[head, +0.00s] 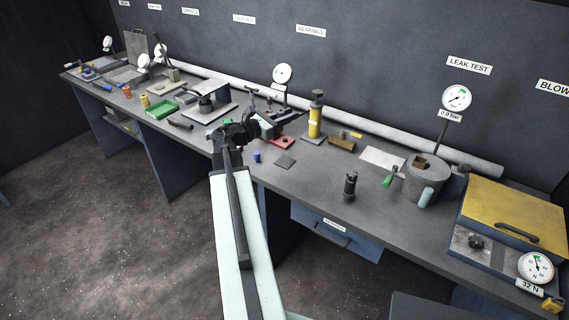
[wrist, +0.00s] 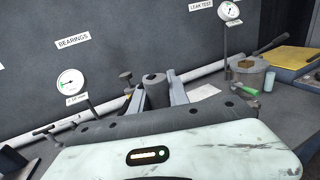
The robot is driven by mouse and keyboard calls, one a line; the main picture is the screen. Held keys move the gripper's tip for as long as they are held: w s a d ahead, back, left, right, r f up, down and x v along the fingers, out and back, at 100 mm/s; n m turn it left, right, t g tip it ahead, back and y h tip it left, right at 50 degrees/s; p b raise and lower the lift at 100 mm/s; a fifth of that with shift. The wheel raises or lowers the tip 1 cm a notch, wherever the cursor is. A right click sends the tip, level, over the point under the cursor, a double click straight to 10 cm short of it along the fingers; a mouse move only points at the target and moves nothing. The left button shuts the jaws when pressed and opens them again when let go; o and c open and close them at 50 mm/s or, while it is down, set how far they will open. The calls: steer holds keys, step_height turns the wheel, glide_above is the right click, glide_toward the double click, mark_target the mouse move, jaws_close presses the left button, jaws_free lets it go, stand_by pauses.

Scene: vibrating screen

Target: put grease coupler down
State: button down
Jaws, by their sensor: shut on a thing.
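The grease coupler (wrist: 155,90) appears as a dark grey cylinder between my gripper's two fingers in the wrist view. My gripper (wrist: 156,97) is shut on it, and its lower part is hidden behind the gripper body. In the head view my gripper (head: 246,130) is dark and reaches over the front part of the bench, left of the red-based vise. The coupler cannot be told apart from the dark gripper there.
The long grey bench (head: 315,182) holds a red-based vise (head: 270,128), a yellow cylinder (head: 315,122), a small blue piece (head: 256,157), a dark flat square (head: 285,162), a dark upright fitting (head: 350,186) and a grey pot (head: 424,180). Bare bench top lies around the square.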

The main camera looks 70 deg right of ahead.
steer(key=w+a+f+n+t+h+b, duration=0.1)
steer(key=w+f+n+t+b, duration=0.1)
steer(key=f+b, duration=0.6)
steer(key=w+a+f+n+t+h+b, duration=0.1)
steer(key=w+a+f+n+t+b, duration=0.1)
steer(key=f+b, duration=0.7)
step_height(320, 180, down, 2)
steer(key=shift+w+a+f+t, duration=0.1)
steer(key=shift+w+a+t, duration=0.2)
steer(key=shift+w+t, duration=0.6)
steer(key=x, duration=0.5)
steer(key=w+b+x, duration=0.1)
steer(key=x, duration=1)
steer(key=shift+w+d+f+b, duration=0.15)
steer(key=shift+w+f+b, duration=0.15)
steer(key=shift+f+b, duration=0.05)
step_height(320, 180, down, 4)
steer(key=b, duration=0.4)
steer(key=shift+r+p, duration=0.3)
steer(key=shift+f, duration=0.15)
